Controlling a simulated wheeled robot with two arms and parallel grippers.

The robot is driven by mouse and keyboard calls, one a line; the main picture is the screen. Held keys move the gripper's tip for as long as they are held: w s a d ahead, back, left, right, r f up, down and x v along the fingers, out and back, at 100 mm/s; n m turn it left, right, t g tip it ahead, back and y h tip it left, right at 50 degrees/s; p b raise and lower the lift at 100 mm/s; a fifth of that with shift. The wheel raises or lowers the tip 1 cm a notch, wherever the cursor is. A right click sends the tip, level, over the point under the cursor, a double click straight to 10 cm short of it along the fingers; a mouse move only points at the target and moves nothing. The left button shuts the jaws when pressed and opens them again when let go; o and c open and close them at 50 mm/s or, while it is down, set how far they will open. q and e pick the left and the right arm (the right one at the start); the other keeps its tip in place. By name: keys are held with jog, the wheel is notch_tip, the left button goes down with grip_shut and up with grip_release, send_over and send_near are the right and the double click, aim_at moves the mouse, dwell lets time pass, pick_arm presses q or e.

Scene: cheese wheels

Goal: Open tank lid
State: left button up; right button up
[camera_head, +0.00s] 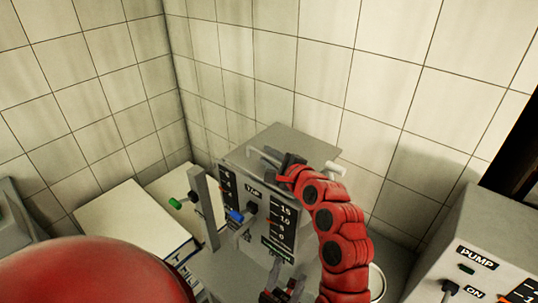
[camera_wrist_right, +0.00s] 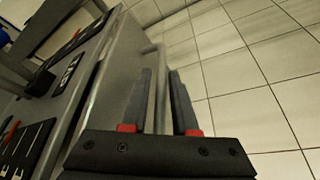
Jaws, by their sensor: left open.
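The grey tank (camera_head: 235,187) stands near the tiled corner, with dark scales and a "TOP" label on its front. Its flat grey lid (camera_head: 310,148) lies on top, and a bar handle (camera_head: 262,157) shows on it. My right gripper (camera_head: 290,160) is over the lid at the handle. In the right wrist view its fingers (camera_wrist_right: 162,98) are apart, with the pale handle bar (camera_wrist_right: 160,62) between them; contact is unclear. My left gripper (camera_head: 273,293) is low in front of the tank, open, and partly cut off by the frame's bottom edge.
A grey pump box (camera_head: 445,245) with switches stands at the right. A lever with a green tip (camera_head: 175,204) and a blue-tipped lever (camera_head: 236,217) stick out by the tank. Books (camera_head: 130,222) lie at the left. Tiled walls (camera_head: 300,60) close off the back.

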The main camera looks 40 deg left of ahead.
grip_shut()
dwell(1.5)
